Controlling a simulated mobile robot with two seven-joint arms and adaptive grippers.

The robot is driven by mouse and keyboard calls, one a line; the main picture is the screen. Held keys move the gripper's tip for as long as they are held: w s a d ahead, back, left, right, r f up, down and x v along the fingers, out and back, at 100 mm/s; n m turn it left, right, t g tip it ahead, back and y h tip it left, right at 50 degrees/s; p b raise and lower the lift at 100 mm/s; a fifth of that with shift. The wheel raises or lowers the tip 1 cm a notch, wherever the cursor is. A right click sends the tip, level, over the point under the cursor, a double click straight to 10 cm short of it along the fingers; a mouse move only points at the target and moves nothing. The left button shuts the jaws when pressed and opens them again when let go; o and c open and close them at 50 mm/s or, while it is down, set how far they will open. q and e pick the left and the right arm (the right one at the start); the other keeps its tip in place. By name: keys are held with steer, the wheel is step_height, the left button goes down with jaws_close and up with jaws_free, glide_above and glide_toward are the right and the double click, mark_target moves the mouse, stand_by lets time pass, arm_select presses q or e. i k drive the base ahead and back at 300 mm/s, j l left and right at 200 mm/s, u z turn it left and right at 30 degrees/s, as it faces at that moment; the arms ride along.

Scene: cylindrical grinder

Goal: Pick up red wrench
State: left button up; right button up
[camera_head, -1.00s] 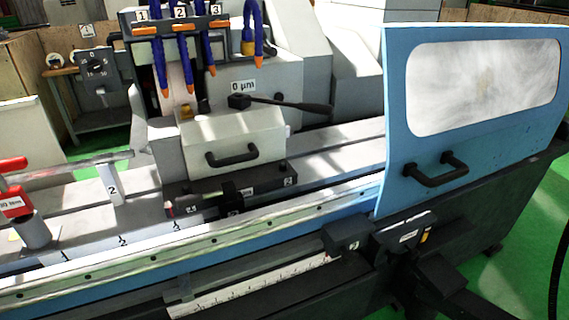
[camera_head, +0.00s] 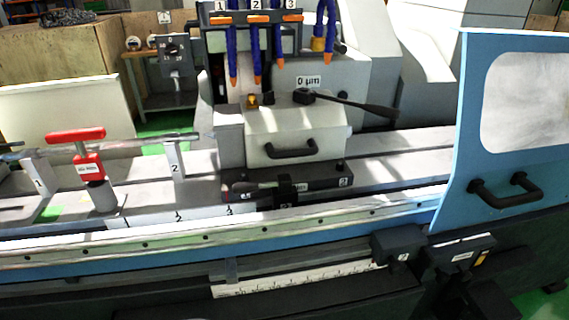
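A red T-shaped tool (camera_head: 89,167), which looks like the red wrench, stands upright at the left of the head view. It has a red crossbar on top and a red block with a white label below. It stands at a grey cylindrical post (camera_head: 103,197) on the grinder's bed; how it joins the post is not clear. Neither of my grippers shows in the view.
Numbered supports 1 (camera_head: 39,176) and 2 (camera_head: 175,160) hold a long shaft beside the tool. The grinding head cover (camera_head: 290,122) with a black handle stands mid-view. A blue guard door (camera_head: 462,140) with a window blocks the right side.

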mark_target(90, 167)
steer(key=u, duration=1.35)
